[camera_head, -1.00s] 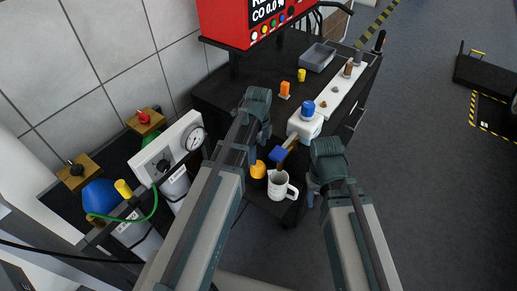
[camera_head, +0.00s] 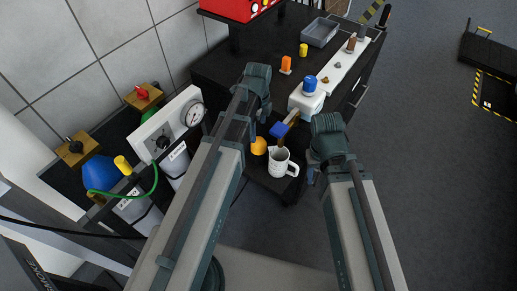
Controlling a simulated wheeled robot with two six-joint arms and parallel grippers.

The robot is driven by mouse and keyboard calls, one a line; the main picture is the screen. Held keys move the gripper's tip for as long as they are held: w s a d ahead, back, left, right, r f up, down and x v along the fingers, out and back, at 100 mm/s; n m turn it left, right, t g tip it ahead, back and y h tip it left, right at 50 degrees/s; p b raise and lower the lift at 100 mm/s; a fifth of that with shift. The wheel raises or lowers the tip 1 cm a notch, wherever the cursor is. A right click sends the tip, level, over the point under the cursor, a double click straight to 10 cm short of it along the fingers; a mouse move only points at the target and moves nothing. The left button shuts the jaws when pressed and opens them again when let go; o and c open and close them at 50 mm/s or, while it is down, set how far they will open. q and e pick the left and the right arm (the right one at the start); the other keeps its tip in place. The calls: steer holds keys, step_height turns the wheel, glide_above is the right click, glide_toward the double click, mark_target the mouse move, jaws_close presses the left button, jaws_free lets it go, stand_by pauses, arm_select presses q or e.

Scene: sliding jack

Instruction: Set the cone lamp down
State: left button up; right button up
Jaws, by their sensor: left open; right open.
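I cannot make out a cone lamp for certain in the head view. A rounded orange object (camera_head: 259,146) sits on the low shelf by the bench's near end, just below my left gripper. My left gripper (camera_head: 253,133) is mostly hidden behind its own arm; it is open. My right gripper (camera_head: 312,177) is mostly hidden below its wrist, to the right of a white mug; it is open. I see nothing held in either gripper.
The white mug (camera_head: 280,163) and a blue-headed mallet (camera_head: 279,129) are close between my arms. A gauge panel (camera_head: 166,138) stands left. Open floor lies right.

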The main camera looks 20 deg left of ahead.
mark_target(258, 147)
arm_select(q)
step_height(258, 147, down, 13)
steer(key=b, duration=1.2)
steer(key=shift+a, duration=0.1)
steer(key=shift+r, duration=0.15)
steer(key=c, duration=1.3)
steer(key=shift+c, duration=0.2)
steer(key=shift+r, duration=0.15)
step_height(258, 147, up, 10)
steer(key=p, duration=1)
